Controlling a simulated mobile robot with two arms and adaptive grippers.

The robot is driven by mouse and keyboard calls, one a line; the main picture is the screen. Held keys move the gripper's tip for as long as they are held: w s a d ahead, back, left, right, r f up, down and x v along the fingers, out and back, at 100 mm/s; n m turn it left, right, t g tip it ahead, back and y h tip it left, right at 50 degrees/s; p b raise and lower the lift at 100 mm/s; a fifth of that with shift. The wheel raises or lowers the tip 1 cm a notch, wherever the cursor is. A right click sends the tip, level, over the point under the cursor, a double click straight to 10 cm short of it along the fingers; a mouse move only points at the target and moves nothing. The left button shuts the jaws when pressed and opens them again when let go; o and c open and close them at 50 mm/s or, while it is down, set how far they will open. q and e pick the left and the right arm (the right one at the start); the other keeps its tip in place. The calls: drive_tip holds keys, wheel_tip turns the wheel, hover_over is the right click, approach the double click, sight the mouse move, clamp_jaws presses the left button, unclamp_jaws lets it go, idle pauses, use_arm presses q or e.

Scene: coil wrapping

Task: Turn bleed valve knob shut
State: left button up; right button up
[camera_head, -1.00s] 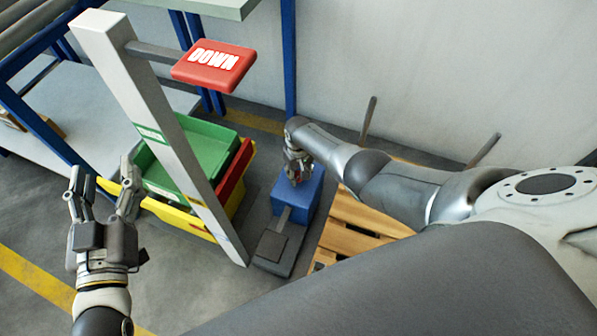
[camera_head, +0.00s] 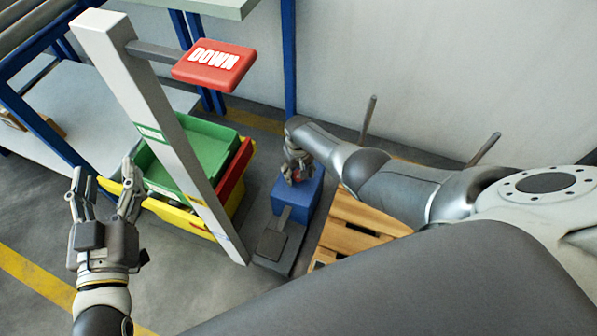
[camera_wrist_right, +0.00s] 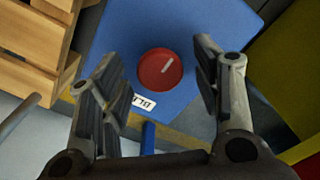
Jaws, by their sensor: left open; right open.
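The bleed valve knob (camera_wrist_right: 160,69) is a red disc with a pale bar mark, on top of a blue box. In the right wrist view the bar slants up to the right. The blue box (camera_head: 308,198) stands on the floor in the head view. A white label (camera_wrist_right: 144,101), partly hidden, lies beside the knob. My right gripper (camera_wrist_right: 157,78) is open, pointing down over the box, with a finger on each side of the knob; I cannot tell whether they touch it. My left gripper (camera_head: 104,178) is open and empty at the left.
A grey post with a red DOWN sign (camera_head: 214,65) stands left of the box. Green and yellow bins (camera_head: 195,150) sit behind the post. A dark pedal-like block (camera_head: 272,246) lies in front of the box. A wooden pallet (camera_head: 352,222) is at its right.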

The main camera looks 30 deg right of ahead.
sight(298, 174)
drive_tip(key=shift+r, duration=0.15)
drive_tip(key=shift+w+r, duration=0.1)
drive_tip(key=shift+r, duration=0.35)
wheel_tip(298, 174, up, 11)
idle(0.5)
drive_tip(key=shift+f, duration=0.15)
